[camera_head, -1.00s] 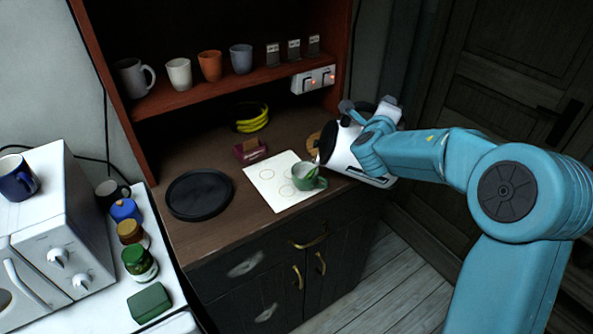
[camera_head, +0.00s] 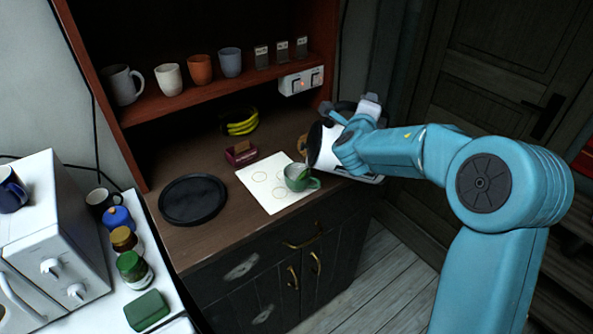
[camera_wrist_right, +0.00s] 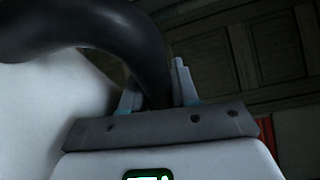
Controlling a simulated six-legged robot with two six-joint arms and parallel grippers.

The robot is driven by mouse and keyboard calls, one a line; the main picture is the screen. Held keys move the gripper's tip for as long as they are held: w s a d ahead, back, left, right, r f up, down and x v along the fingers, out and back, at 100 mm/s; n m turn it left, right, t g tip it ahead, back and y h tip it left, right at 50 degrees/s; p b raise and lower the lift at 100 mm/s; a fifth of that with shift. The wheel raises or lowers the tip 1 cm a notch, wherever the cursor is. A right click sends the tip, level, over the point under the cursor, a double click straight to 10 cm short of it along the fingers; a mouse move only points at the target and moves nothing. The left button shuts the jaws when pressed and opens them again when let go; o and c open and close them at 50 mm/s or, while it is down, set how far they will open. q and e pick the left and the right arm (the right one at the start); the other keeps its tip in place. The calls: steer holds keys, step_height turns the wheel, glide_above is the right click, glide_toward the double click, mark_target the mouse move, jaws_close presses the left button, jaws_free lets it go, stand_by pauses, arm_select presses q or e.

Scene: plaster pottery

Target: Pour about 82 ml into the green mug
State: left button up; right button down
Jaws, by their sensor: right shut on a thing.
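The green mug (camera_head: 298,179) stands upright at the right front of a white sheet (camera_head: 256,185) on the brown counter. My right gripper (camera_head: 348,138) is shut on the black handle of a white kettle (camera_head: 325,158). The kettle is tilted, with its spout side towards the mug, just above and to the right of it. I cannot tell whether liquid is flowing, and the level in the mug is not clear. In the right wrist view the gripper's fingers (camera_wrist_right: 156,92) sit around the dark curved handle (camera_wrist_right: 95,32). My left gripper is not in view.
A black round tray (camera_head: 193,200) lies left of the sheet. A dark red box (camera_head: 241,153) and bananas (camera_head: 240,121) are behind. Several cups stand on the shelf (camera_head: 190,92) above, beside a switched socket (camera_head: 301,81). Jars and a microwave (camera_head: 55,235) are at the left.

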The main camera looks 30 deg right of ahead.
steer(key=shift+s+a+r, duration=0.15)
steer(key=shift+a+r, duration=0.15)
steer(key=shift+r, duration=0.2)
steer(key=shift+w+d+f, duration=0.2)
steer(key=shift+d+f, duration=0.05)
steer(key=shift+d, duration=0.05)
steer(key=shift+s+r, duration=0.15)
steer(key=shift+r, duration=0.05)
steer(key=shift+s+a, duration=0.1)
steer(key=shift+a, duration=0.1)
steer(key=shift+w+a+r, duration=0.1)
steer(key=shift+w+a, duration=0.2)
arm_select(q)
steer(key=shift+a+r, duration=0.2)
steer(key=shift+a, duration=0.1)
arm_select(e)
steer(key=shift+s+r, duration=0.1)
steer(key=shift+s, duration=0.05)
steer(key=shift+w+a, duration=0.25)
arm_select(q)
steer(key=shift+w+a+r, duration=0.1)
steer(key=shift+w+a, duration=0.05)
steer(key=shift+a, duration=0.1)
arm_select(e)
steer(key=shift+r+n, duration=0.1)
steer(key=shift+n, duration=0.2)
